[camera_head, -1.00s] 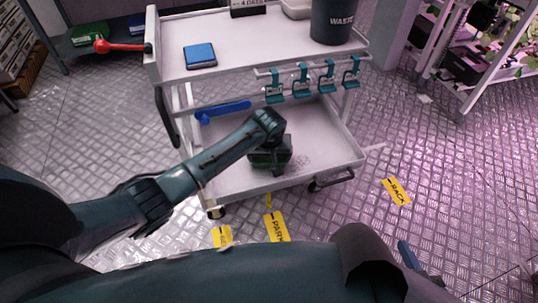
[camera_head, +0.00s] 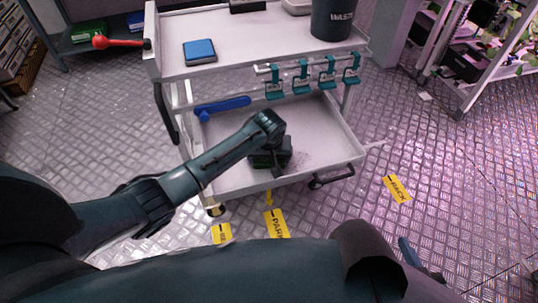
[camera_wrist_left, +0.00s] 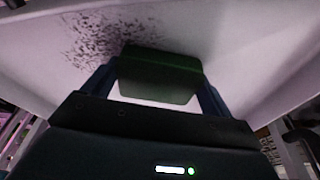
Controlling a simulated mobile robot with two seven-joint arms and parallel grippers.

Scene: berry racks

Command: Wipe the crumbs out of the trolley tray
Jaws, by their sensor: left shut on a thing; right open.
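The trolley's lower tray (camera_head: 325,132) is pale with a raised rim. A patch of dark crumbs (camera_head: 302,158) lies on its floor toward the front; it also shows in the left wrist view (camera_wrist_left: 100,38). My left gripper (camera_head: 268,150) reaches down into the tray, shut on a dark green block-like wiper (camera_wrist_left: 160,75). The wiper is just left of the crumbs in the head view and beside their edge in the wrist view. Its underside is hidden, so contact with the floor cannot be confirmed. My right gripper (camera_head: 420,262) shows partly at the lower right, open and away from the trolley.
A blue handled tool (camera_head: 222,106) lies at the lower tray's back left. Teal clips (camera_head: 302,77) hang from a rail above the tray. The top shelf holds a blue pad (camera_head: 200,51) and a waste bin (camera_head: 333,19). A red handle (camera_head: 115,43) sticks out left.

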